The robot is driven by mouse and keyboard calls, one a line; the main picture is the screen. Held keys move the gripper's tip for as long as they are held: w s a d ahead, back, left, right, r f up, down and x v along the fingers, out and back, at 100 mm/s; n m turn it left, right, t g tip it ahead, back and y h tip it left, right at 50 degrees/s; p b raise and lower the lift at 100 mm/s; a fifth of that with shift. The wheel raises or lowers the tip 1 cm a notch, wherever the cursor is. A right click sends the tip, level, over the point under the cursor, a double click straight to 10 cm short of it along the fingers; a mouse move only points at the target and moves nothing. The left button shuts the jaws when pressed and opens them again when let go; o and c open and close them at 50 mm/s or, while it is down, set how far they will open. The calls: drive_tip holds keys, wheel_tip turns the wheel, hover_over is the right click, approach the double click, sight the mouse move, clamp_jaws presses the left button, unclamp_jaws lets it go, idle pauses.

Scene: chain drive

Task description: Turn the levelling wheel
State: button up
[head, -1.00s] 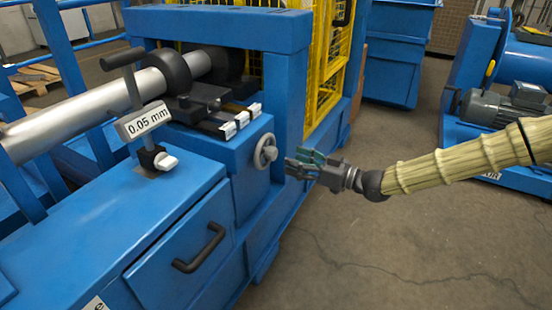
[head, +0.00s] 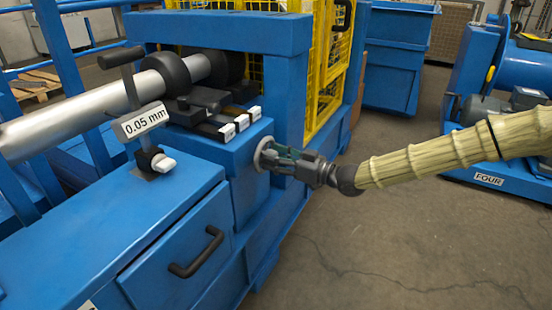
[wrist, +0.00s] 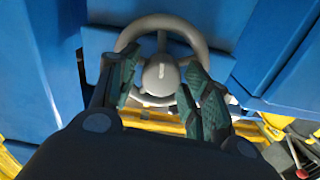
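The levelling wheel (head: 263,154) is a small grey handwheel on the side face of the blue machine block. In the wrist view the wheel (wrist: 160,22) shows its round rim, spokes and a rounded hub (wrist: 161,75). My gripper (head: 277,156) is right in front of the wheel, pointing at it from the right. In the wrist view its green-padded fingers (wrist: 162,70) are apart, one on each side of the hub, overlapping the lower rim. I cannot tell whether they touch the wheel. A gauge labelled "0.05 mm" (head: 143,121) stands on the machine at left.
A grey shaft (head: 70,117) runs through the black bearing (head: 172,73) above the block. A blue cabinet with a black handle (head: 196,252) stands in front. Yellow mesh guarding (head: 325,70) is behind.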

drive_tip(key=c, duration=0.6)
drive_tip(key=shift+r+p, duration=0.15)
drive_tip(key=shift+p, duration=0.4)
drive_tip(key=shift+m+p, duration=4.1)
drive_tip(key=shift+p, duration=1.1)
drive_tip(key=shift+f, duration=0.2)
drive_tip(key=o, duration=1)
